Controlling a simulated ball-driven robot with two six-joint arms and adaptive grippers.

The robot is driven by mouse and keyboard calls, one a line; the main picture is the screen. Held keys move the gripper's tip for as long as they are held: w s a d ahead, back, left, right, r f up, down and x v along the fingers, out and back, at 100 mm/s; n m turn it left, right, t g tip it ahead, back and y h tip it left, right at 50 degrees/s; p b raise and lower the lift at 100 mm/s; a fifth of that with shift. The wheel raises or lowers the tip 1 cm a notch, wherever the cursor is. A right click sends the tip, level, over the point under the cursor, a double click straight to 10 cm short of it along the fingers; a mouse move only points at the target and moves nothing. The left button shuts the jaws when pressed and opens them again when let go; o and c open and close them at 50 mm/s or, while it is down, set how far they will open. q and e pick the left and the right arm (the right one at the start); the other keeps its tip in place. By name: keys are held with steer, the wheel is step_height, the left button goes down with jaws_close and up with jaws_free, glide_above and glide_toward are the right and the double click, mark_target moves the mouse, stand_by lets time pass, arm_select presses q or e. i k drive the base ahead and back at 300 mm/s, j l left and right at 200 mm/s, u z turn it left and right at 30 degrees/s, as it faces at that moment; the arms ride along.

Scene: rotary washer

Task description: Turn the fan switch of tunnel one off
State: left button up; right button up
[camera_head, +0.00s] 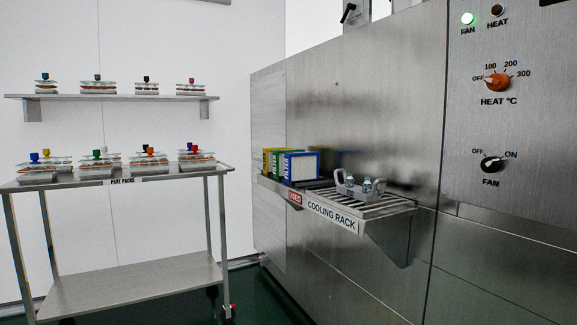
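The fan switch (492,164) is a round black knob low on the steel panel at the right, above the label FAN. OFF is marked at its upper left and ON at its upper right. The white pointer line on the knob appears to point to the right, toward ON. The green FAN lamp (467,19) at the top of the panel is lit. The panel shows no tunnel number that I can read. Neither of my grippers is in view.
An orange heat knob (497,83) and a dark HEAT lamp (497,10) are above the fan switch. A cart (120,180) and wall shelf (110,97) carry part packs. Green floor shows between.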

mark_target(492, 164)
steer(key=z, duration=1.3)
